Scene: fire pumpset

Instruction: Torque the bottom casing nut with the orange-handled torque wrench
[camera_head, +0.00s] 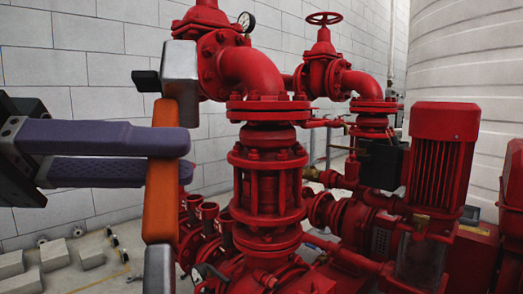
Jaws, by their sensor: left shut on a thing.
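The torque wrench has an orange handle (161,215), a silver head at the top with a small black piece sticking out to the left, and a silver lower end cut off by the picture's bottom edge. It stands nearly upright in the left part of the view. My left gripper (177,157), with purple fingers, is shut on the upper part of the orange handle. The red pump casing (268,190) with bolted flanges stands to the right of the wrench. I cannot tell which fastener is the bottom casing nut. My right gripper is not in view.
A red pipe elbow (247,72) with a pressure gauge (246,20) rises behind the wrench head. A red motor (441,155) and a valve with a handwheel (324,18) stand to the right. Grey blocks (48,255) lie on the floor at lower left.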

